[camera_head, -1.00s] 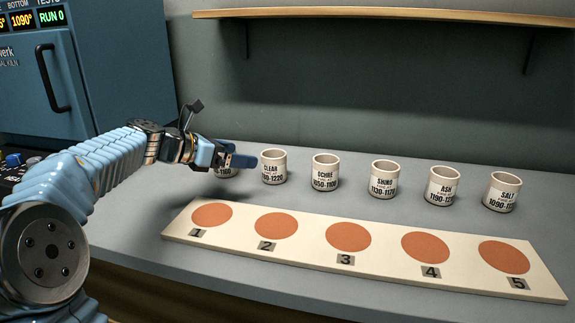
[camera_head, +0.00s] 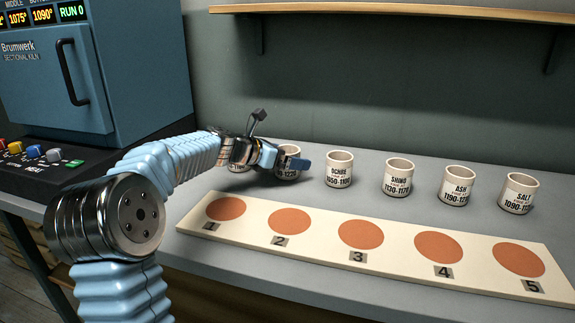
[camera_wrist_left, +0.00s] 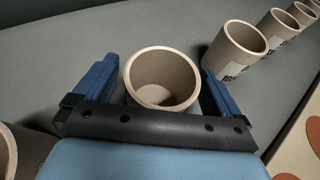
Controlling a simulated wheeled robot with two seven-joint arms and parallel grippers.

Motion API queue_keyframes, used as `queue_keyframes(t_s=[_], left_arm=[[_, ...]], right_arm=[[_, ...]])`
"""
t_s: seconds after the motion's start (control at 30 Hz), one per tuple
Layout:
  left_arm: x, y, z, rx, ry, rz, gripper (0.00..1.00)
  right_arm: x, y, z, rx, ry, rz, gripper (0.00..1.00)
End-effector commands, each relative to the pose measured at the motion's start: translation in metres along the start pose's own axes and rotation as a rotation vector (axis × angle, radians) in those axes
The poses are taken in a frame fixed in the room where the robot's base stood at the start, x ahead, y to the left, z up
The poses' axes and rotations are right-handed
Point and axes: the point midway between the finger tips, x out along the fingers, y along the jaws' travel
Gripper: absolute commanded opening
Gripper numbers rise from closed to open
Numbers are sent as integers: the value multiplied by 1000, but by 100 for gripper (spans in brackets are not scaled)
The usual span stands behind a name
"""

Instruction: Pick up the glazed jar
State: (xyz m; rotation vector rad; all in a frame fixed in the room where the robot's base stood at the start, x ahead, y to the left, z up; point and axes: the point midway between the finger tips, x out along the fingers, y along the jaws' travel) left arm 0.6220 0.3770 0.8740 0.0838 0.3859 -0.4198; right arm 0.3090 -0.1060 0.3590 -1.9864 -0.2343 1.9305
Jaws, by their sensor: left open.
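The jars are pale cream cylinders with printed labels, and none looks plainly glazed. The jar labelled CLEAR (camera_head: 289,152) is partly covered by my left gripper (camera_head: 287,164). In the left wrist view, this jar (camera_wrist_left: 161,55) stands upright between the two blue fingers of my open left gripper (camera_wrist_left: 158,77). A narrow gap shows on each side of it, and its inside looks empty. I cannot tell how far down the fingers reach. My right gripper is not in view.
Jars labelled OCHRE (camera_head: 338,170), SHINO (camera_head: 397,178), ASH (camera_head: 459,187) and SALT (camera_head: 518,194) stand in line to the right. Another jar (camera_head: 238,168) is mostly hidden behind my arm. A numbered board (camera_head: 330,258) lies in front. A blue kiln (camera_head: 95,70) stands left; a shelf (camera_head: 400,14) hangs above.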

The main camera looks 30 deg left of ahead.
Motion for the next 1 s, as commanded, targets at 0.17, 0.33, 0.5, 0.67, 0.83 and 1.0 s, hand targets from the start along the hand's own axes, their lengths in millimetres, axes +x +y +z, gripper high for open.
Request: queue_keyframes(t_s=[0.17,0.33,0.5,0.67,0.83,1.0], left_arm=[[0,0,0,0,0,0,80],[-1,0,0,-1,0,0,54],[-1,0,0,0,0,0,38],[-1,0,1,0,-1,0,38],[-9,0,21,4,-4,2,38],[-24,1,57,5,-4,2,38]], right_arm=[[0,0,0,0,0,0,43],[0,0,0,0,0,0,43],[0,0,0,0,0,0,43],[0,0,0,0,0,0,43],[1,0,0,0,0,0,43],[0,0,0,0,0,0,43]])
